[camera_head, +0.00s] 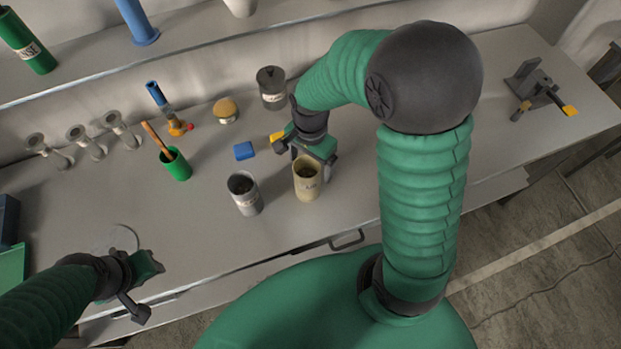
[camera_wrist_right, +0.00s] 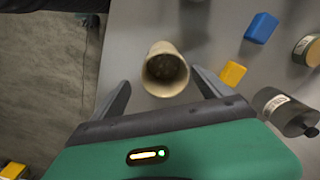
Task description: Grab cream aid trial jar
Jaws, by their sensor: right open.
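The cream jar (camera_head: 306,180) stands upright on the grey bench, open at the top with a dark inside and a label on its front. In the right wrist view the cream jar (camera_wrist_right: 165,72) shows ahead of and between the spread fingers. My right gripper (camera_head: 313,157) is open and empty, just behind the jar in the head view; its fingers (camera_wrist_right: 161,88) do not close on it. Whether they touch the jar cannot be told. My left gripper (camera_head: 150,268) is over the front left of the bench, its fingers not clear.
A grey jar (camera_head: 243,193) stands just left of the cream one. A blue block (camera_head: 244,151), a green cup (camera_head: 175,163) and a dark lidded can (camera_head: 271,88) stand nearby. The bench's front edge and a drawer handle (camera_head: 347,240) are close in front.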

